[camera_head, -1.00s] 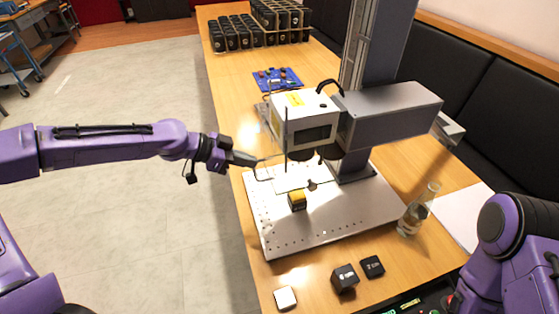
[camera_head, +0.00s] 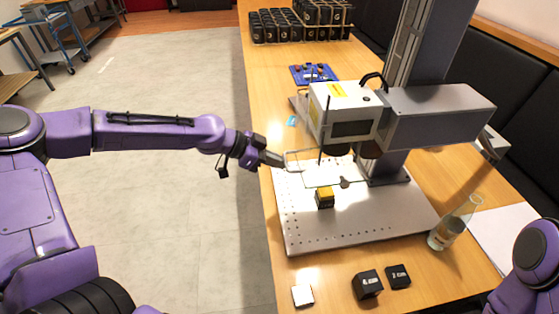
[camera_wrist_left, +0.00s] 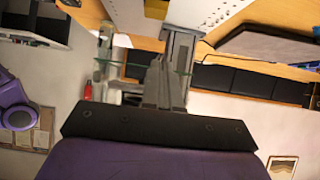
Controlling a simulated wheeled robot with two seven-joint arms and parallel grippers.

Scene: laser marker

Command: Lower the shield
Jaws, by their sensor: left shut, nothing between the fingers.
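The laser marker (camera_head: 340,115) has a white head on a grey arm over a perforated metal plate (camera_head: 300,235). The shield appears as a faint clear panel with a thin pale edge (camera_head: 308,172) under the head, raised above the plate; most of its outline is hard to make out. My left gripper (camera_head: 281,161) is shut and empty at the left side of this edge; I cannot tell whether it touches. In the left wrist view its closed fingers (camera_wrist_left: 171,70) point up at the machine. My right gripper is out of view.
A yellow and black cube (camera_head: 325,197) stands on the plate. Two black cubes (camera_head: 367,284) (camera_head: 398,276) and a white one (camera_head: 302,296) lie in front. A blue board (camera_head: 313,74) and several black items (camera_head: 300,24) are behind.

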